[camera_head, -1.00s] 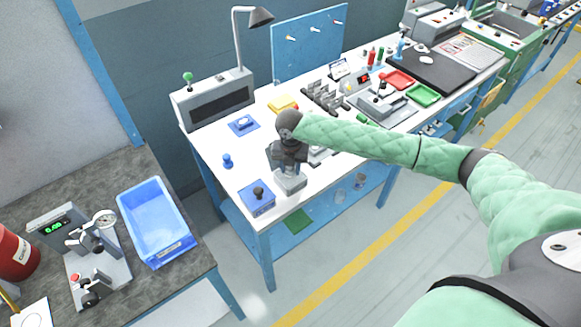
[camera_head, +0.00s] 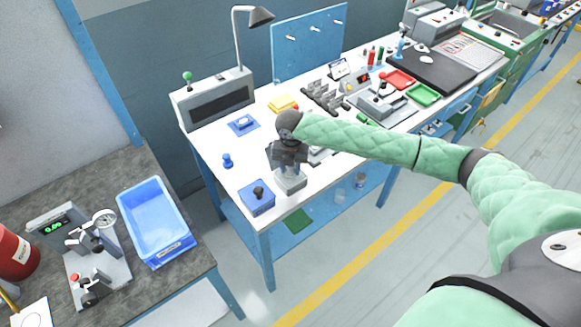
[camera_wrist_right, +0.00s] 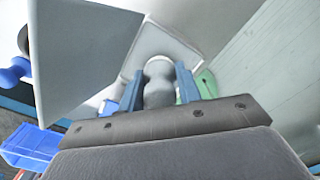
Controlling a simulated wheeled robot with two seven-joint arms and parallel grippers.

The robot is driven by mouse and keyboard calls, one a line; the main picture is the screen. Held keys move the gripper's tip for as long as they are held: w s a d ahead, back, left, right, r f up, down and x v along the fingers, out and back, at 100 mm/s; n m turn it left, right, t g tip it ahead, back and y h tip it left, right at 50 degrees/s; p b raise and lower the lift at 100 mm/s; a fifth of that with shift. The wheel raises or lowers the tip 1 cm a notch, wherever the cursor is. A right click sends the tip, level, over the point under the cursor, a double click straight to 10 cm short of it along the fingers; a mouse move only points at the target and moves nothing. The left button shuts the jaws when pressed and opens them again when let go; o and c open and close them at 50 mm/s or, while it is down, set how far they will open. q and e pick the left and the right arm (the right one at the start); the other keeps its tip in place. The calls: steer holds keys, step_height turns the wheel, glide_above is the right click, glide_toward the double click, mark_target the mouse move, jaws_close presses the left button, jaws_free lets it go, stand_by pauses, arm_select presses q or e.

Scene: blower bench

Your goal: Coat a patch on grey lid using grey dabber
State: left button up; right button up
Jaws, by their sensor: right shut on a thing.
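My right gripper (camera_head: 289,164) points down over the near edge of the white bench. In the right wrist view its two blue fingers (camera_wrist_right: 160,88) are shut on the grey dabber (camera_wrist_right: 158,82), a rounded grey knob. The pale grey square lid (camera_head: 290,183) is directly below the gripper in the head view, and its flat face shows beyond the dabber in the wrist view (camera_wrist_right: 163,40). The dabber's far end is hidden, so I cannot tell whether it touches the lid. My left gripper is not in view.
A blue pad with a dark knob (camera_head: 257,203) lies left of the lid, and a small blue knob (camera_head: 227,161) stands behind it. Fixtures (camera_head: 382,102) and red and green trays stand to the right. A blue bin (camera_head: 154,222) is on the left table.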

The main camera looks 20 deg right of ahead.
steer(key=shift+f, duration=0.4)
steer(key=shift+s+f, duration=0.1)
steer(key=shift+r+p, duration=3.1)
steer(key=shift+r, duration=0.5)
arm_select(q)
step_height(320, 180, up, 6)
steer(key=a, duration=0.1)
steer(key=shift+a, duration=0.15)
